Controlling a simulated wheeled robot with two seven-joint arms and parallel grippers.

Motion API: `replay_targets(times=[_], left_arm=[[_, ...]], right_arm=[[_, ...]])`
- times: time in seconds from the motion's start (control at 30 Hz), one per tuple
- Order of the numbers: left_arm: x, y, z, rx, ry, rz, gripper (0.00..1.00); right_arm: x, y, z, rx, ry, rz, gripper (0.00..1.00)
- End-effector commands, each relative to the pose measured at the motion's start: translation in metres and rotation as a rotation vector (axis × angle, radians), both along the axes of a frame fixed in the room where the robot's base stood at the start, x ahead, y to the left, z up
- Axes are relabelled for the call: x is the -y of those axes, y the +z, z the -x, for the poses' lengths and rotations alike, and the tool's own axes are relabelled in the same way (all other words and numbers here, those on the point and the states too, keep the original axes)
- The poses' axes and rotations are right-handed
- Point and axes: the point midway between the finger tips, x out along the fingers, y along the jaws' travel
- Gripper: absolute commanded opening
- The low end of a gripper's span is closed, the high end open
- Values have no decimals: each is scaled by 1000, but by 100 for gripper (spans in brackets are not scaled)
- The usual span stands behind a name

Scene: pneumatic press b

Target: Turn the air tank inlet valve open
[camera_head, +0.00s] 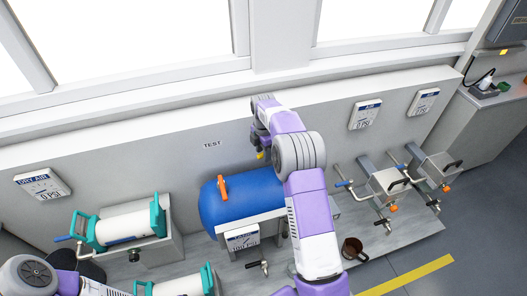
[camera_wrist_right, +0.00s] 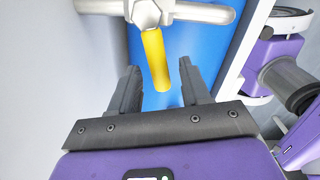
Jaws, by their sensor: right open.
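The blue air tank (camera_head: 255,198) lies on a stand by the wall in the head view, and its blue side (camera_wrist_right: 190,60) fills the middle of the right wrist view. A valve with a yellow handle (camera_wrist_right: 155,58) on a pale metal pipe (camera_wrist_right: 205,12) shows there; the handle (camera_head: 261,154) is only a small patch in the head view. My right gripper (camera_wrist_right: 158,75) is open, with the yellow handle between its fingers in the picture; contact is not visible. In the head view my right gripper (camera_head: 260,138) is partly hidden by its arm. My left gripper is out of view.
An orange handle (camera_head: 222,187) stands on the tank's left end. A white cylinder with teal ends (camera_head: 127,223) is at the left. Two small presses (camera_head: 390,183) stand at the right, near a brown cup (camera_head: 352,247). The wall (camera_head: 165,160) is close behind the tank.

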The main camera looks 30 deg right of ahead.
Motion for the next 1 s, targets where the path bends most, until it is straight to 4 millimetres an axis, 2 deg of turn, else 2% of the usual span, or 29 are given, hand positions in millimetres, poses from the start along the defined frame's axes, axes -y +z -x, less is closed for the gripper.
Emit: replay_targets(times=[0.03,0.33,0.73,1.0], left_arm=[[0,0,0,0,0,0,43],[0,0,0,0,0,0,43],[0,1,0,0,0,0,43],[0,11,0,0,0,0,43]], right_arm=[[0,0,0,0,0,0,47],[0,0,0,0,0,0,1],[0,1,0,0,9,0,0],[-4,3,3,0,116,-1,0]])
